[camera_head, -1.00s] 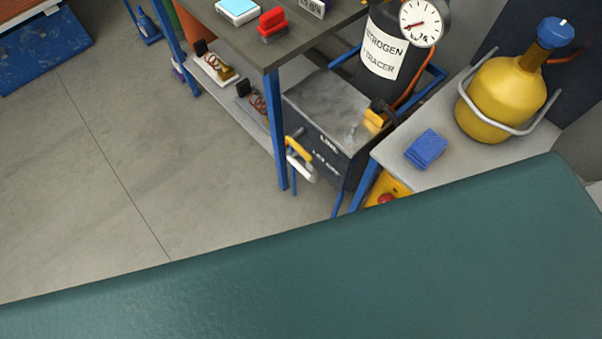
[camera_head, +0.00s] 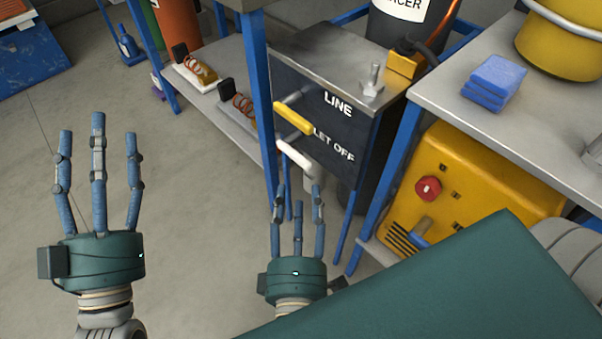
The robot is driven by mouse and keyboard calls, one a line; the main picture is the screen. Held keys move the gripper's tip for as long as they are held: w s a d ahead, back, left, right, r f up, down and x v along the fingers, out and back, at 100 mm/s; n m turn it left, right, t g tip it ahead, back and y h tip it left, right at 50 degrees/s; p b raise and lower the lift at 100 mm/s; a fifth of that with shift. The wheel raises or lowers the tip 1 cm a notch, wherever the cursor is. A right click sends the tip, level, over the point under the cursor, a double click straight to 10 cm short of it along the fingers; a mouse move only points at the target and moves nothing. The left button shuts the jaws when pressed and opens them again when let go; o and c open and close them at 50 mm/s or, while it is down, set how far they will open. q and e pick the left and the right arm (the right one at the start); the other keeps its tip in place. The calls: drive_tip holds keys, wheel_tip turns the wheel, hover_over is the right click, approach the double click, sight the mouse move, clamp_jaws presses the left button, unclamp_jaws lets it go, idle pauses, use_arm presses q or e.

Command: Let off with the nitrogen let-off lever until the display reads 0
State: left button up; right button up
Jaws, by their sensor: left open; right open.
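A dark box (camera_head: 345,131) carries the words LINE and LET OFF on its front. A yellow lever (camera_head: 293,119) sticks out beside LINE. My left gripper (camera_head: 98,137) is open and empty over the floor at the left. No display or gauge face is in view.
Blue table legs (camera_head: 257,100) stand close left of the box. A low shelf (camera_head: 225,95) holds two coil devices. A yellow machine with a red knob (camera_head: 428,188) sits under the grey bench (camera_head: 470,110) at the right. My teal body covers the lower right.

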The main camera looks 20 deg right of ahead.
sight(301, 163)
drive_tip(key=x, duration=1)
drive_tip(key=shift+w+d+r+b, duration=0.25)
drive_tip(key=shift+w+r+b, duration=0.05)
drive_tip(key=shift+b, duration=0.05)
use_arm(q)
drive_tip(key=s+r+t, duration=0.1)
drive_tip(key=s+r, duration=0.1)
drive_tip(key=r, duration=0.1)
drive_tip(key=s+r+t, duration=0.1)
drive_tip(key=shift+a+r+t+h, duration=0.2)
drive_tip(key=shift+t+h, duration=0.1)
drive_tip(key=shift+h, duration=0.1)
use_arm(e)
clamp_jaws()
